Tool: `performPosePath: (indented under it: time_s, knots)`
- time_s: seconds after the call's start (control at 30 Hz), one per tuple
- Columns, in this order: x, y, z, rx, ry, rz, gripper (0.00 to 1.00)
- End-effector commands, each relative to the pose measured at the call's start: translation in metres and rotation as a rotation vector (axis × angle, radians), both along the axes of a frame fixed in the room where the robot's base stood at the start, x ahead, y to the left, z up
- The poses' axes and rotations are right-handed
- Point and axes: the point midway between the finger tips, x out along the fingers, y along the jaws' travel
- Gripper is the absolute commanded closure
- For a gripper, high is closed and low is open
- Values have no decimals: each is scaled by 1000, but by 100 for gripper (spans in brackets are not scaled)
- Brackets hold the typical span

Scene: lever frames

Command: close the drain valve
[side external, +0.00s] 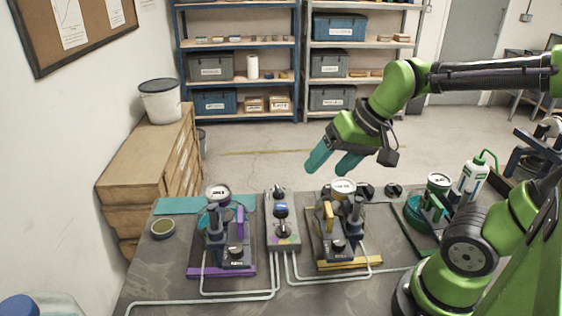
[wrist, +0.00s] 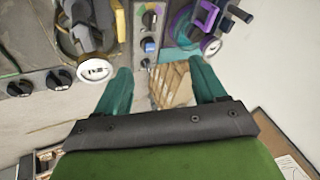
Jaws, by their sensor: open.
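I cannot read which unit is the drain valve. My gripper (side external: 333,163) is open and empty, above and behind the yellow unit. Its teal fingers frame the wrist view's middle (wrist: 157,82).
A grey control box (side external: 283,238) with knobs stands between the units. Pale pipes (side external: 205,303) run along the bench front. Dark knobs (side external: 394,190) sit behind the yellow unit. A green-based gauge (side external: 438,182) and a white bottle (side external: 470,180) stand at right. A small round tin (side external: 163,228) sits at left.

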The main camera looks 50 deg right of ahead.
Motion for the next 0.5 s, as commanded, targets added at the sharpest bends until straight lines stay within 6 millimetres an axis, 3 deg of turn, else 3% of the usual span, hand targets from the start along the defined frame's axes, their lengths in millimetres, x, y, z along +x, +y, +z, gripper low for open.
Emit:
performPosePath:
  time_s: [0.2, 0.5]
  knots:
    - [63, -49, -16, 223, 249, -396, 30]
    - [133, -121, -44, 486, 528, -1086, 30]
